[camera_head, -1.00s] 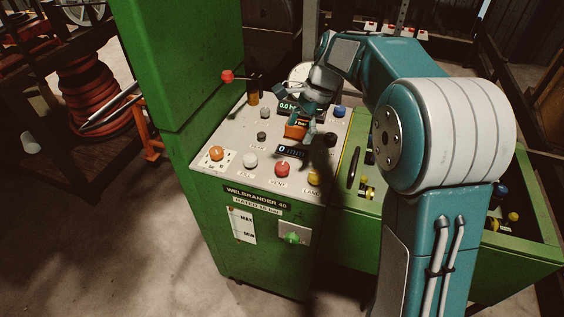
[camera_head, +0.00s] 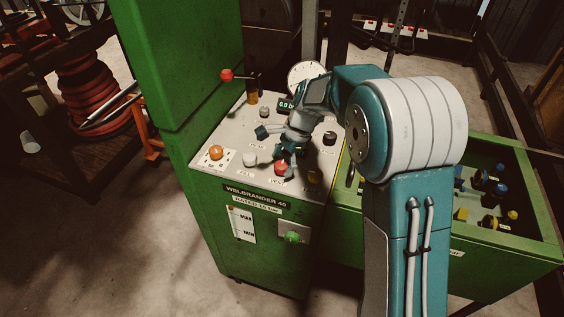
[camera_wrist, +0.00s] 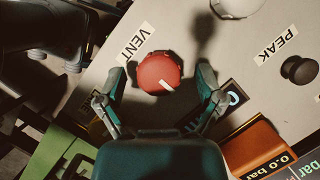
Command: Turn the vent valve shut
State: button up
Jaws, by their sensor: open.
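The vent valve is a round red knob (camera_head: 281,168) on the sloping grey panel of the green machine. In the wrist view the red knob (camera_wrist: 160,72) has a white pointer line towards its lower right edge, and a VENT label (camera_wrist: 134,41) beside it. My gripper (camera_head: 272,142) is over the panel just behind the knob. In the wrist view my gripper (camera_wrist: 162,78) is open, with one finger on each side of the knob. I cannot tell whether either finger touches it.
A white knob (camera_head: 250,160) and an orange knob (camera_head: 216,152) are left of the red one. A black PEAK knob (camera_wrist: 299,70) and an orange-cased display (camera_wrist: 257,147) are near my gripper. A red-tipped lever (camera_head: 227,75) stands at the panel's back left.

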jog(key=c, duration=1.1)
jog(key=shift+d, duration=0.1)
jog(key=shift+c, duration=0.2)
jog(key=shift+n, duration=0.3)
jog(key=n+g+h, duration=0.1)
jog(key=n, duration=0.2)
jog(key=shift+w+n, duration=0.1)
jog(key=shift+n, duration=0.3)
jog(key=n, duration=0.2)
jog(key=n+g+h, duration=0.1)
jog(key=n, duration=0.1)
jog(key=shift+h, duration=0.3)
jog(key=n+h, duration=0.1)
jog(key=n, duration=0.4)
jog(key=shift+a+h, duration=0.2)
jog(key=shift+h, duration=0.2)
jog(key=shift+n+h, duration=0.8)
jog(key=shift+n, duration=1.5)
